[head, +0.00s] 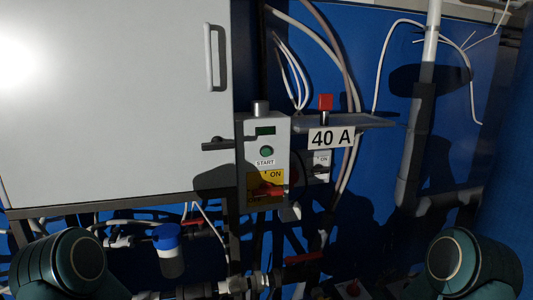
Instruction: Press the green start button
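The green start button (267,152) is a small round button on the front of a pale grey control box (281,128). The word START is printed just below it, and a small dark green display (266,131) sits above it. Nothing covers the button. Lower on the box is a yellow plate (265,188) marked ON with a red rotary handle (266,190). Neither of my grippers shows in the head view; only rounded teal links of my arms show at the bottom left and bottom right corners.
A large white cabinet (120,100) fills the left, with a vertical handle (209,58) and a dark latch (216,144) near the box. Pipes, cables and a blue-capped container (169,259) lie around below.

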